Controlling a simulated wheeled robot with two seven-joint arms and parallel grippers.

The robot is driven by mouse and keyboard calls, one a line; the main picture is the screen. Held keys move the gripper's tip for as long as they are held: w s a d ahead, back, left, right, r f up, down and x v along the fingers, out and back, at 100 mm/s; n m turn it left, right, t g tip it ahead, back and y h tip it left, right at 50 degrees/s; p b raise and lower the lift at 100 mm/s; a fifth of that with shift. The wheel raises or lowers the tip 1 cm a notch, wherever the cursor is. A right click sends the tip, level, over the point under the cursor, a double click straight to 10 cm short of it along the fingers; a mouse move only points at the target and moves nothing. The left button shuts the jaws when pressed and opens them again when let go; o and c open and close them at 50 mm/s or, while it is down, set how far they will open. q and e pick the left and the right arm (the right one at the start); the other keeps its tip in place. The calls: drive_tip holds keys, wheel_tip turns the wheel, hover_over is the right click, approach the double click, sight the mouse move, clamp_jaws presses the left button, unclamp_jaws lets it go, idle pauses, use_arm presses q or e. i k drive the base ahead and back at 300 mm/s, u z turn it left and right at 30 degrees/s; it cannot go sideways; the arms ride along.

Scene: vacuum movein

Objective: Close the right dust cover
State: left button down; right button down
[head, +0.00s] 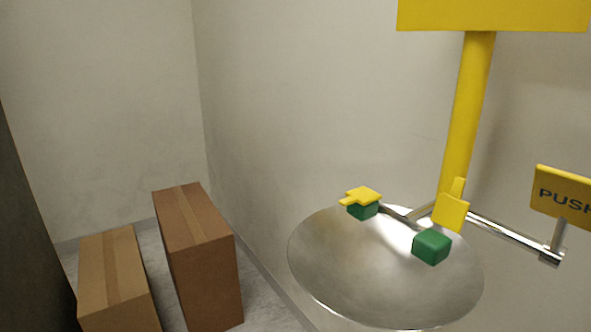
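The right dust cover (451,211) is a yellow flap with a narrow tab pointing up. It stands raised behind the right green nozzle head (431,248), whose top is uncovered. The left dust cover (361,195) lies flat on top of the left green nozzle head (362,211), with its tab pointing left. Both heads are above a shiny steel bowl (360,275), joined by a metal pipe. Neither of my grippers is in the head view.
A yellow pole (468,110) rises behind the bowl to a yellow panel (492,14). A yellow PUSH plate (563,197) sticks out at the right. A tall cardboard box (205,275) and a lower one (113,275) stand on the floor at the left. A wall runs behind the bowl.

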sight(449, 212)
drive_tip(key=z, duration=2.9)
drive_tip(key=k, duration=0.65)
drive_tip(key=u, duration=1.5)
